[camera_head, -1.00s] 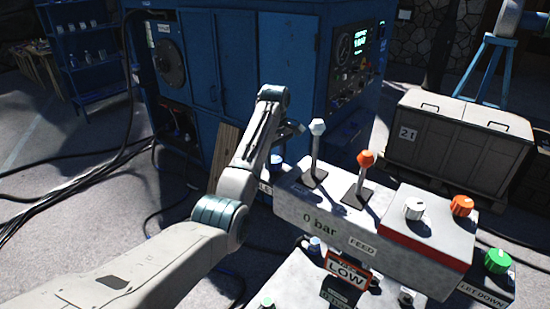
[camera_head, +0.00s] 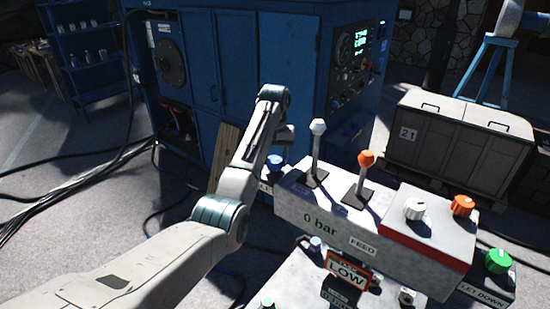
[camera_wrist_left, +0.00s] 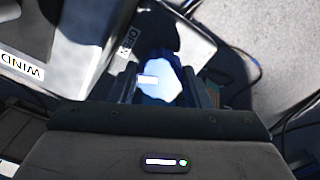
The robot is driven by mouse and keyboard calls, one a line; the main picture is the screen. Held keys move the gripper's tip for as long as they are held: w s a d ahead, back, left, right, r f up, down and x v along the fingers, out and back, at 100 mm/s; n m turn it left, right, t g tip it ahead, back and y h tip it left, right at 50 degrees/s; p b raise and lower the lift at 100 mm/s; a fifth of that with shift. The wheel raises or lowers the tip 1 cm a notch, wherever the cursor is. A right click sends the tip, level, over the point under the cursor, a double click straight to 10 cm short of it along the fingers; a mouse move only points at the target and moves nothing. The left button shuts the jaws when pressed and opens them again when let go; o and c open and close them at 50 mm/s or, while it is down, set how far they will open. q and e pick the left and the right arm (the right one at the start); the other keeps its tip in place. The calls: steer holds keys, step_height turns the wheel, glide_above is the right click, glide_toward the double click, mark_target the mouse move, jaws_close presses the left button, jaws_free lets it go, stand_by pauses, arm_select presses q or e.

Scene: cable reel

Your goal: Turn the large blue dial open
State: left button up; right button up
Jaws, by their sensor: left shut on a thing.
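The large blue dial (camera_head: 275,163) sits at the left end of the grey control panel in the head view, partly hidden by my left wrist. In the left wrist view the dial (camera_wrist_left: 160,80) is a pale blue knob with a small white mark, lying between the two dark fingers. My left gripper (camera_wrist_left: 166,88) is shut on it. A label reading OPEN (camera_wrist_left: 130,42) lies just beside the dial in the wrist view. My right gripper is in neither view.
A white-knobbed lever (camera_head: 317,145) and an orange-knobbed lever (camera_head: 363,175) stand right of the dial. White (camera_head: 414,209), orange (camera_head: 462,206) and green (camera_head: 497,261) knobs lie further right. A blue cabinet (camera_head: 240,80) stands behind.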

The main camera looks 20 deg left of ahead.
arm_select(q)
steer(key=m, duration=0.4)
steer(key=shift+w+a+r, duration=0.1)
steer(key=shift+r, duration=0.15)
steer(key=shift+m, duration=0.8)
steer(key=o, duration=1)
steer(key=shift+f, duration=0.15)
